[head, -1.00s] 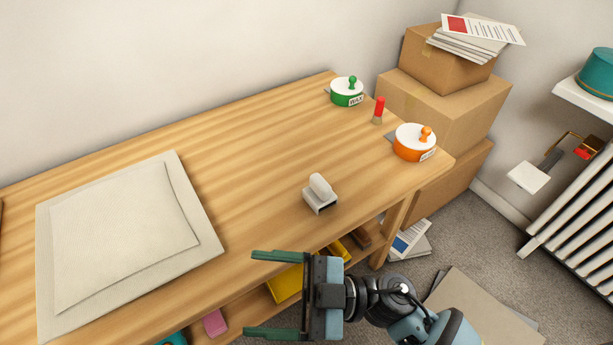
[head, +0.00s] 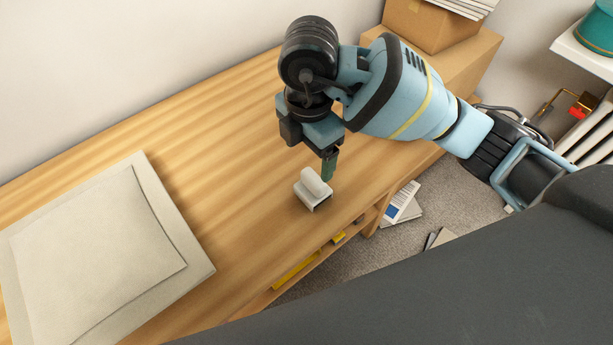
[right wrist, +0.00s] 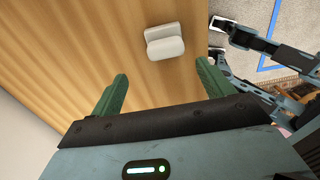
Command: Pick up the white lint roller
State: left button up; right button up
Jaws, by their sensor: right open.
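The white lint roller (head: 311,187) is a small white piece with a rounded bar on a squarish base. It stands on the wooden worktop (head: 236,190) near the front edge. It also shows in the right wrist view (right wrist: 165,42), ahead of the fingertips. My right gripper (head: 328,168) points down just behind the roller; one green finger shows clearly in the head view. In the right wrist view both green fingers (right wrist: 163,70) are apart with nothing between them, and the roller lies beyond their tips. My left gripper is not in view.
Pale flat sheets (head: 90,250) lie on the left of the worktop. Cardboard boxes (head: 425,22) with papers stand behind my right arm. A shelf with yellow things (head: 296,270) is under the worktop. Papers (head: 403,203) lie on the floor.

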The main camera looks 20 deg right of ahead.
aim_at(313, 176)
jog(key=shift+s, duration=0.1)
jog(key=shift+f, duration=1.3)
jog(key=f, duration=0.2)
jog(key=d+f, duration=0.1)
jog(key=f, duration=0.1)
jog(key=shift+s+f, duration=0.1)
jog(key=shift+s, duration=0.2)
jog(key=shift+a+f, duration=0.1)
jog(key=shift+f, duration=0.4)
jog(key=c, duration=1.1)
jog(key=shift+r, duration=0.2)
